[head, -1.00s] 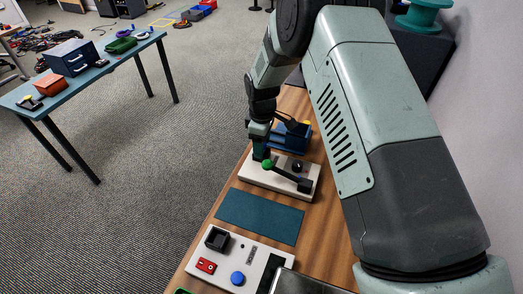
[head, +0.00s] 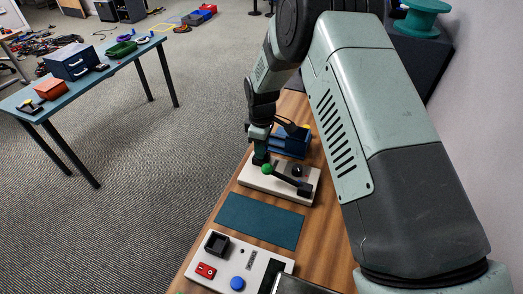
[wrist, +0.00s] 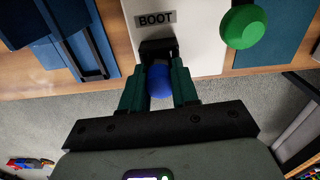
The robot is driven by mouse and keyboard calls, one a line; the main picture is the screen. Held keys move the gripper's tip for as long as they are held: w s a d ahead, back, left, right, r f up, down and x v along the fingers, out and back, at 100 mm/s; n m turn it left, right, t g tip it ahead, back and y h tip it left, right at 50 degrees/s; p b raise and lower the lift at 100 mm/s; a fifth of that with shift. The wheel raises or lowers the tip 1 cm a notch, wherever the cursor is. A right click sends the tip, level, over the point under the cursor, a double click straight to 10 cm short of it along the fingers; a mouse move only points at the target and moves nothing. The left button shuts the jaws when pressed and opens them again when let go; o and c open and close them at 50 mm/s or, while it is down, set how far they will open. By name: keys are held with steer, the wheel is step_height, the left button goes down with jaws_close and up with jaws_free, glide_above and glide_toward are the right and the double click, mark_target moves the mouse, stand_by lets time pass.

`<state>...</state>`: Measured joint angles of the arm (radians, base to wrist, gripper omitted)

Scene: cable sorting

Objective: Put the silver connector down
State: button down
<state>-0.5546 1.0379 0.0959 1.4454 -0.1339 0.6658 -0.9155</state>
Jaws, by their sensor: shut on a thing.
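My gripper (wrist: 160,78) points at the edge of a white panel (wrist: 198,45) marked BOOT. Its two dark green fingers are shut on a rounded blue part (wrist: 159,80). A black block (wrist: 157,50) sits just beyond the blue part, at the panel's edge; I cannot tell whether they touch. No silver surface shows, so I cannot tell whether the blue part belongs to the silver connector. In the head view my gripper (head: 261,157) is at the far left edge of the white panel (head: 270,184), and the held part is hidden.
A green knob (wrist: 240,26) is close right of my gripper in the wrist view. A black lever (head: 291,181) crosses the panel. A blue holder (head: 290,140) stands behind it. A bare teal mat (head: 258,220) and a button panel (head: 224,256) lie nearer.

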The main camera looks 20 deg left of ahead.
step_height(320, 180, up, 8)
steer(key=s+d+r+m, duration=0.1)
steer(key=d+r+m, duration=0.7)
steer(key=d, duration=0.6)
steer(key=s+d+r+m, duration=0.2)
steer(key=d+r+m, duration=0.6)
steer(key=d, duration=0.6)
steer(key=s+a+f+n, duration=0.7)
steer(key=a+f+n, duration=0.3)
steer(key=n, duration=0.5)
steer(key=s+a+f+n, duration=0.7)
steer(key=a+n, duration=0.4)
steer(key=n, duration=0.4)
steer(key=shift+s+a+f, duration=0.15)
steer(key=shift+f, duration=1.6)
steer(key=shift+s+a+f, duration=0.1)
steer(key=shift+f, duration=1.7)
steer(key=shift+s+a+f, duration=0.15)
steer(key=shift+f, duration=1.6)
steer(key=shift+f, duration=0.15)
